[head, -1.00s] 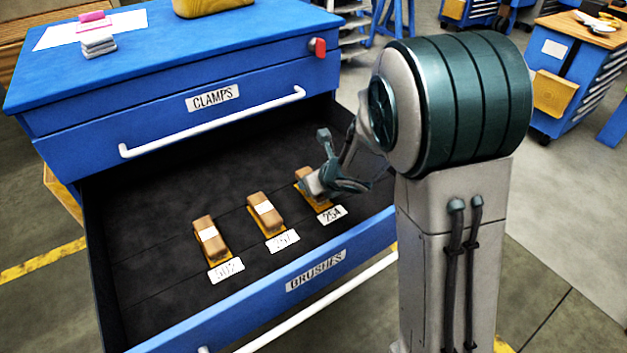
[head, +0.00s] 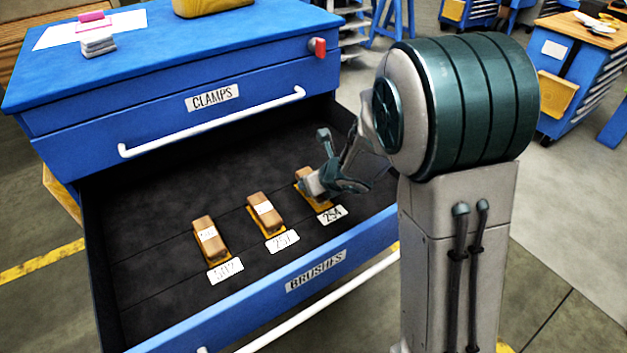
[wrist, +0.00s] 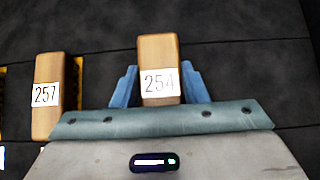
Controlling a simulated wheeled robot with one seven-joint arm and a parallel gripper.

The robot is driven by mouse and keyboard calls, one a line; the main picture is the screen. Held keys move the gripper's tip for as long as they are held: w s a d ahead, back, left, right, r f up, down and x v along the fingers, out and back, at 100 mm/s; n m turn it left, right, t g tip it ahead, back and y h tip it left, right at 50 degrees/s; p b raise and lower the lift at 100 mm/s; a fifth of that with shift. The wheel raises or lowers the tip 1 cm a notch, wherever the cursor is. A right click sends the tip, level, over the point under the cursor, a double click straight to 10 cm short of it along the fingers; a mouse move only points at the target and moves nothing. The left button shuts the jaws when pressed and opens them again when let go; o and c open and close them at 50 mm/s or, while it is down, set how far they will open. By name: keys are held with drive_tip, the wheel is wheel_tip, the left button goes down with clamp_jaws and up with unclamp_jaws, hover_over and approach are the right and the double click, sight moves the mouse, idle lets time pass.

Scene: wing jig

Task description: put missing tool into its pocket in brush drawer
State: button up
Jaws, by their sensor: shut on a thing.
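The brush drawer (head: 150,285) stands pulled out, with a dark foam floor and a "BRUSHES" label. Three wooden brushes lie in a row near its front. Brush 254 (wrist: 159,60) is at the right end, over a yellow pocket (head: 325,206) beside the "254" label (head: 332,215). My gripper (wrist: 160,90) is shut on brush 254, with one blue finger on each side of it. In the head view, my gripper partly hides this brush (head: 302,173). I cannot tell whether the brush is fully seated.
Brush 257 (wrist: 46,95) lies close to the left of my gripper; its label (head: 282,241) reads 251 or 257. Another brush (head: 209,238) is farther left. The closed clamps drawer (head: 200,110) overhangs the back. The drawer's rear floor is clear.

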drive_tip(key=shift+f+b, duration=0.45)
drive_tip(key=shift+b, duration=0.2)
idle(0.4)
drive_tip(key=o, duration=1.1)
drive_tip(key=shift+r, duration=0.1)
